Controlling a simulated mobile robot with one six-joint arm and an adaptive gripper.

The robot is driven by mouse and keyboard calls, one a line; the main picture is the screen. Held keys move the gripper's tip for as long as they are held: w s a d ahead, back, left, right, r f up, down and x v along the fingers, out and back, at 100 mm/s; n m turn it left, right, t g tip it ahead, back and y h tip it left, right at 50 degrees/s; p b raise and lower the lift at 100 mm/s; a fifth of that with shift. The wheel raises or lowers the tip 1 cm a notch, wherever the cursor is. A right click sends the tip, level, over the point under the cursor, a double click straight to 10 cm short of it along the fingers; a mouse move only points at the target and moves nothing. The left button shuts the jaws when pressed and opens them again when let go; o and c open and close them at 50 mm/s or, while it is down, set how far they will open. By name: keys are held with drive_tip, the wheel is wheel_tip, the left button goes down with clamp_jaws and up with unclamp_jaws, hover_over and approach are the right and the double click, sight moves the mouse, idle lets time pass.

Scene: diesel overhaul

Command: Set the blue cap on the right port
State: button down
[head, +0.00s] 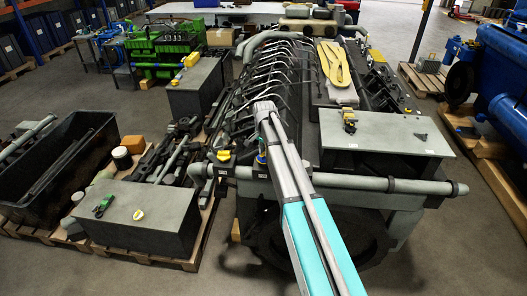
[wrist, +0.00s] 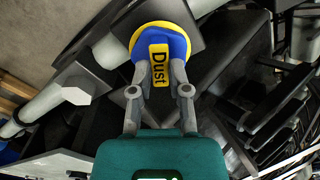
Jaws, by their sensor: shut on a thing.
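The blue cap (wrist: 178,38) has a yellow rim and a yellow label reading "Dust". In the wrist view my gripper (wrist: 166,72) is shut on it, with the two fingers at the label's sides. The cap hides what lies directly behind it; a grey pipe and a dark block show around it. In the head view, a small blue and yellow spot, likely the cap (head: 262,158), shows beside my arm, above the grey front pipe (head: 350,182); my gripper is mostly hidden there. I cannot tell which opening is the right port, or whether the cap touches anything.
The large engine (head: 300,100) fills the middle, with many bent pipes on top. A grey plate (head: 390,135) lies at its right front. A grey box (head: 150,225) and a black bin (head: 50,160) stand at left. A blue machine (head: 500,70) stands at right.

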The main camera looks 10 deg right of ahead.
drive_tip(key=c, duration=0.5)
unclamp_jaws()
drive_tip(key=shift+r, duration=0.25)
